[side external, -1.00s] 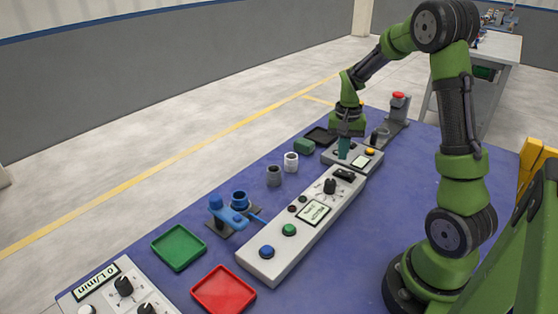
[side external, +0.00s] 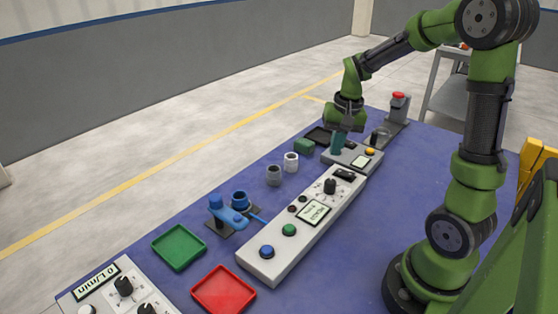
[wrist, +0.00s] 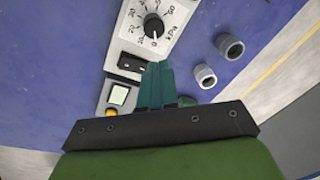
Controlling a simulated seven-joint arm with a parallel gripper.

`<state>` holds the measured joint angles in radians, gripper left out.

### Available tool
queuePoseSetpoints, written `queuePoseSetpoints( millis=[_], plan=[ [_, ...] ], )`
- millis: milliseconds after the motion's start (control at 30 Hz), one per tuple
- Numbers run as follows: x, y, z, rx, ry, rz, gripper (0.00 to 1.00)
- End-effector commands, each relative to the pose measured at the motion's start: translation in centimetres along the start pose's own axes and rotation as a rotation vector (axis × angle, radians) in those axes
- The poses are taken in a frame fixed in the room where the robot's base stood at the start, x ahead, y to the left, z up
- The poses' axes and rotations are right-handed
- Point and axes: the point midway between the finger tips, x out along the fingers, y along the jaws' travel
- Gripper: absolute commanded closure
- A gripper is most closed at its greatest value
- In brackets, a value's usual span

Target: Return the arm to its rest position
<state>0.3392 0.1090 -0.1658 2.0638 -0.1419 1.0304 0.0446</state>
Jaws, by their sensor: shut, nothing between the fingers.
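My gripper (side external: 338,144) is at the far end of the blue table in the side view, with its teal fingers together and nothing held. The fingers point down above or beside the small grey panel (side external: 360,160); I cannot tell the exact height. My arm reaches over the table from the right, bent at the elbow.
A long control panel (side external: 290,238), green tray (side external: 179,247), red tray (side external: 223,289) and blue device (side external: 229,217) lie nearer. A red-topped button (side external: 398,97) stands behind.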

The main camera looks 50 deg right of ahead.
Motion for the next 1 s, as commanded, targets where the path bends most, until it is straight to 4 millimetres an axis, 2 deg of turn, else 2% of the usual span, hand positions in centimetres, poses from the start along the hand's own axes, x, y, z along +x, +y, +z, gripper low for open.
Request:
queuePoseSetpoints(
  millis=[33, 100, 200, 400, 500, 667, 1000],
  plan=[
    [-1.5, -1.4, 2.0, -0.056, 0.031, -0.046, 1.00],
    [-3.1, -2.9, 4.7, -0.130, 0.070, -0.103, 1.00],
    [-5.2, -4.4, 8.6, -0.236, 0.128, -0.181, 1.00],
    [-8.3, -5.8, 15.4, -0.420, 0.240, -0.320, 1.00],
    [-9.3, -5.9, 17.4, -0.480, 0.282, -0.368, 1.00],
    [-10.6, -6.2, 18.9, -0.530, 0.323, -0.414, 1.00],
    [-10.8, -6.3, 19.0, -0.537, 0.326, -0.420, 1.00]
  ],
)
